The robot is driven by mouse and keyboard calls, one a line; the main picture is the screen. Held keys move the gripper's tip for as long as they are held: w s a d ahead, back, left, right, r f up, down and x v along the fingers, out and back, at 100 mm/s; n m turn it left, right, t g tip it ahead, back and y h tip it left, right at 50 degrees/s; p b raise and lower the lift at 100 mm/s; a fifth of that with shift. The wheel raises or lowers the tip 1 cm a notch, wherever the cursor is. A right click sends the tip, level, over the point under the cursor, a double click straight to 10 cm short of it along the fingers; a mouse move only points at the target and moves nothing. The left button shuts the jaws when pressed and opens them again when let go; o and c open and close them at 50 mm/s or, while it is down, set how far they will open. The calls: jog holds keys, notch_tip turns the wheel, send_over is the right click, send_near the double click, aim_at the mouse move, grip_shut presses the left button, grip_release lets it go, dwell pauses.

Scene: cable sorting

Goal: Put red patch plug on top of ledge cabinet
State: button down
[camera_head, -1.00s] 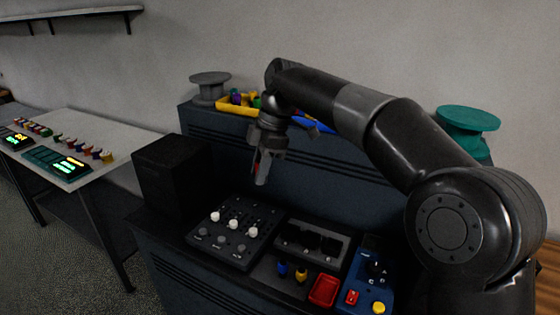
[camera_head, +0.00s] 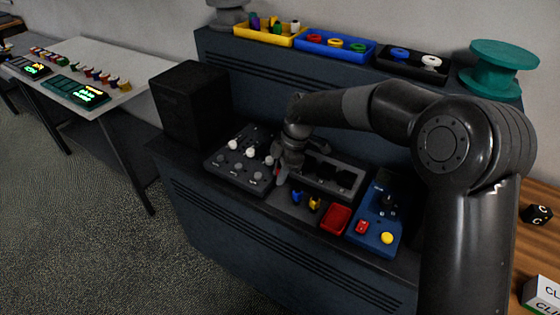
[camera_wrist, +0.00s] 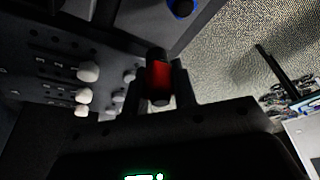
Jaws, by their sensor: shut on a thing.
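My gripper (camera_head: 281,177) is low over the front cabinet top, near the right edge of the slider panel. In the wrist view my gripper (camera_wrist: 160,92) is shut on the red patch plug (camera_wrist: 159,80), a red cylinder with dark ends between the fingers. In the head view only a small bit of red shows at the fingers. I cannot tell whether the plug touches the surface below. The dark blue-grey cabinet (camera_head: 230,215) has a lower front top and a taller back section (camera_head: 250,75).
A blue plug (camera_head: 297,196) and a yellow plug (camera_head: 314,203) stand just right of my gripper. The slider panel (camera_head: 215,160), a red tray (camera_head: 336,219) and a blue control box (camera_head: 374,230) crowd the front top. Yellow (camera_head: 245,33), blue and black trays sit on the back section.

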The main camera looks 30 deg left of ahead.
aim_at(277, 196)
jog(key=shift+f, duration=2.95)
jog(key=shift+f, duration=0.45)
jog(key=c, duration=1.1)
grip_release()
